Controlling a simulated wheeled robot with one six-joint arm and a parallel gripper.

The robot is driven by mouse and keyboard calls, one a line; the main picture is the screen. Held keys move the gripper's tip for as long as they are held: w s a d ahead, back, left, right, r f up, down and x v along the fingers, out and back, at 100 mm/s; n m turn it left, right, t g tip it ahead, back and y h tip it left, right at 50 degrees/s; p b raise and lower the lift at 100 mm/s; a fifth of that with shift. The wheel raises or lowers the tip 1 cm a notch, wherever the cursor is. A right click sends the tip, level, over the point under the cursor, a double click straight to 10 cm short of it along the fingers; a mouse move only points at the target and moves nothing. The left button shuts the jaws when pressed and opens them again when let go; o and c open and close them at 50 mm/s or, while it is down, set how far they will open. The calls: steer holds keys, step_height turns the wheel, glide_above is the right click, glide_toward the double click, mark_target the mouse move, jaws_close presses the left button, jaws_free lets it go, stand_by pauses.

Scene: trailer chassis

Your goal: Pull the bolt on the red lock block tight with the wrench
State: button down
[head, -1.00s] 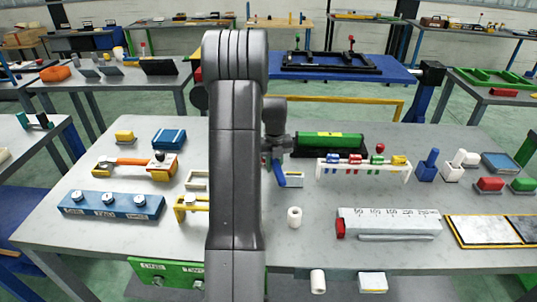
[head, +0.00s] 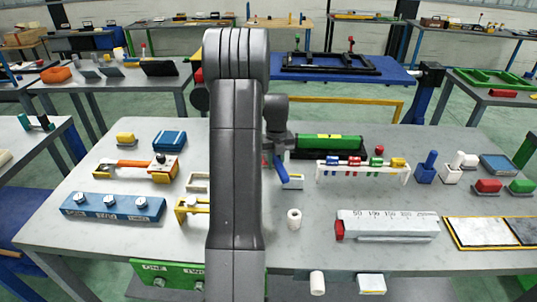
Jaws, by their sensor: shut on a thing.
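My gripper (head: 277,152) is in the middle of the table, partly hidden behind my own upright arm. It is shut on a slim blue handle (head: 281,171) that slants down to the right, just left of a small white block. I take the handle for the wrench's; its working end is not visible. A small red patch (head: 265,160) shows at the arm's edge beside the gripper. Whether it is the lock block I cannot tell, and no bolt is visible there. Another red block (head: 489,185) sits on a grey base at the right.
A black tray with a green cylinder (head: 331,141) stands just behind the gripper. A white rack (head: 362,172) of coloured pieces is to its right. A blue three-knob block (head: 112,206) is left.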

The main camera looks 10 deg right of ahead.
steer(key=shift+r+p, duration=1.15)
steer(key=shift+r, duration=0.95)
steer(key=shift+f, duration=0.1)
